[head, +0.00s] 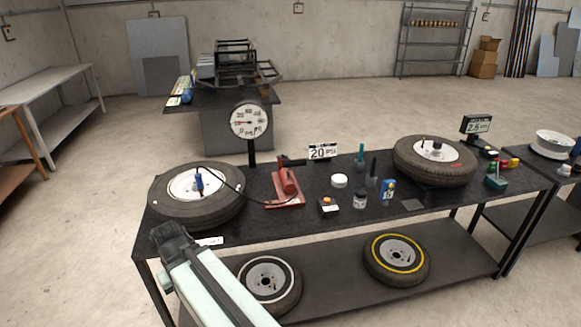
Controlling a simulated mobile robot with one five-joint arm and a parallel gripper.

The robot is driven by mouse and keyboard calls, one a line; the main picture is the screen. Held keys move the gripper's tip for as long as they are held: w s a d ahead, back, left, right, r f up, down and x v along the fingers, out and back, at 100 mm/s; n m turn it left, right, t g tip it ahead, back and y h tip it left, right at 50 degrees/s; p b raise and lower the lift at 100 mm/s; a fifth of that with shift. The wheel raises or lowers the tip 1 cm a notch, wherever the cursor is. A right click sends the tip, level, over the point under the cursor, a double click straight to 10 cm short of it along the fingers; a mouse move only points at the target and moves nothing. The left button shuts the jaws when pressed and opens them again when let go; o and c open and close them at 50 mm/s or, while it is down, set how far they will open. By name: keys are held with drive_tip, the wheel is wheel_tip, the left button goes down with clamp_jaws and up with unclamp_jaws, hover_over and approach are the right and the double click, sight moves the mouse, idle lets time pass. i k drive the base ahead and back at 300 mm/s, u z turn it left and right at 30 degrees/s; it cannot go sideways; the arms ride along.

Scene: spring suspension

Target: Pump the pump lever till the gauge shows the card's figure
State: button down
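The red foot-plate pump (284,203) stands on the black table, left of its middle. Its pump lever has a dark handle (292,161) at the top. A round white gauge (249,121) stands on a black post behind the pump; its red needle points left, and its figures are too small to read surely. A white card (323,151) reads 20 PSI. A black hose runs between the pump and the blue valve piece (199,180) on the left tire (160,207). My gripper (168,232) is at the table's front left corner, apart from the pump; its fingers are unclear.
Small jars, bottles and tools stand right of the pump. A second tire (408,160) lies at the table's right, near a small display (477,125). More wheels lie on the lower shelf (340,268). The front middle of the tabletop is fairly clear.

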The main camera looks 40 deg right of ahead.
sight(289, 162)
drive_tip(key=u, duration=0.3)
drive_tip(key=i, duration=1.65)
drive_tip(key=z, duration=0.25)
